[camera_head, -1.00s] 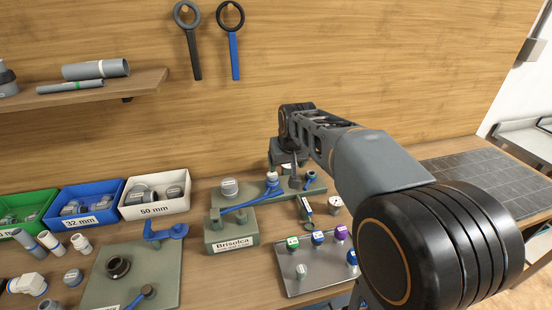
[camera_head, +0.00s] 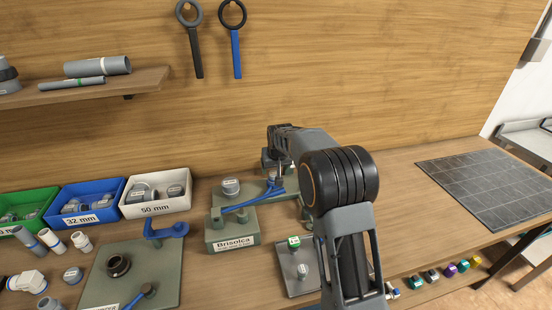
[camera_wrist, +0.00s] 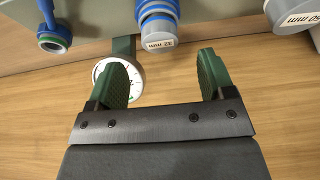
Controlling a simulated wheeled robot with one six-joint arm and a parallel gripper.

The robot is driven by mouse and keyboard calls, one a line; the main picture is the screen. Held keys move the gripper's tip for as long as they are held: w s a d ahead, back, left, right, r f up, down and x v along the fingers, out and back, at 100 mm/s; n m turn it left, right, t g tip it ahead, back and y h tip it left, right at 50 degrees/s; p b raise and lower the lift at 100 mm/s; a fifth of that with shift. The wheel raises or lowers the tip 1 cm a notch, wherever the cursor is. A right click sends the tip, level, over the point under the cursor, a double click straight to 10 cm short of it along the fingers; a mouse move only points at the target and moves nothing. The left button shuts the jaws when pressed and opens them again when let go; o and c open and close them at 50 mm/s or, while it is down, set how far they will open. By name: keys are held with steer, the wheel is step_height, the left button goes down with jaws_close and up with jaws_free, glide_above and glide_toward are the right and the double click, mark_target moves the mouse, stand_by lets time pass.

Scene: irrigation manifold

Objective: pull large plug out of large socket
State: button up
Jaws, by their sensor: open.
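My gripper (camera_wrist: 160,62) is open and empty in the wrist view, its two green fingers apart. A large grey plug marked 50 mm (camera_wrist: 293,14) is at the top right corner, to the right of both fingers and cut by the frame. In the head view, a large grey plug (camera_head: 231,187) sits upright on the green-grey stand at the back. Its socket is hidden beneath it. A blue-ringed 32 mm plug (camera_wrist: 157,28) is above the gap between the fingers. A smaller blue part with a green ring (camera_wrist: 55,36) is at the upper left.
A round white dial (camera_wrist: 118,78) is partly hidden behind the left finger. A Brisolca block (camera_head: 232,232) stands before the back stand. A metal tray (camera_head: 288,262) is partly covered by my arm. The dark grid mat (camera_head: 485,185) at right is empty.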

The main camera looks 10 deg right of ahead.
mark_target(274, 174)
steer(key=shift+p+x, duration=0.3)
steer(key=shift+x, duration=2.3)
steer(key=c, duration=1.1)
steer(key=shift+r, duration=0.3)
steer(key=shift+r+p, duration=0.55)
steer(key=shift+r, duration=0.2)
steer(key=shift+r, duration=0.15)
steer(key=shift+r+p, duration=0.6)
steer(key=shift+r, duration=0.25)
steer(key=shift+r, duration=0.25)
